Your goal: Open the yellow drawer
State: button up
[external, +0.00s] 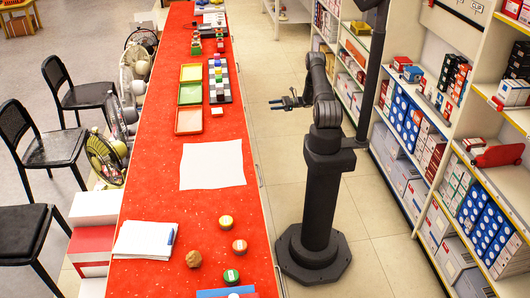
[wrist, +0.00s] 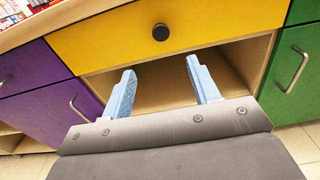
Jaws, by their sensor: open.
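The yellow drawer (wrist: 105,45) fills the top middle of the wrist view, with a round dark knob (wrist: 160,32) on its front. Its front looks flush with the neighbouring fronts, so it appears shut. My gripper (wrist: 161,66) is open and empty, its two light blue fingers spread apart. In the picture the fingertips lie below the knob, in front of the open compartment under the drawer, and apart from the knob. In the external view my gripper (external: 285,103) is held out towards the red counter; the drawer front cannot be made out there.
An open wooden compartment (wrist: 155,88) lies under the drawer. Purple fronts (wrist: 50,110) with metal handles are at left, a green door (wrist: 292,75) with a handle at right. The red counter (external: 215,128) carries trays, paper and small items. Stocked shelves (external: 420,120) stand behind my arm.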

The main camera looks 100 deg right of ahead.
jog(key=shift+t, duration=0.3)
jog(key=w, duration=0.6)
jog(key=w+f, duration=0.1)
jog(key=w, duration=1.1)
jog(key=shift+w+f, duration=0.4)
jog(key=shift+c, duration=0.4)
grip_shut()
jog(key=s, duration=2.6)
jog(key=shift+s, duration=0.4)
jog(key=shift+a, duration=0.1)
jog(key=shift+o, duration=0.4)
grip_release()
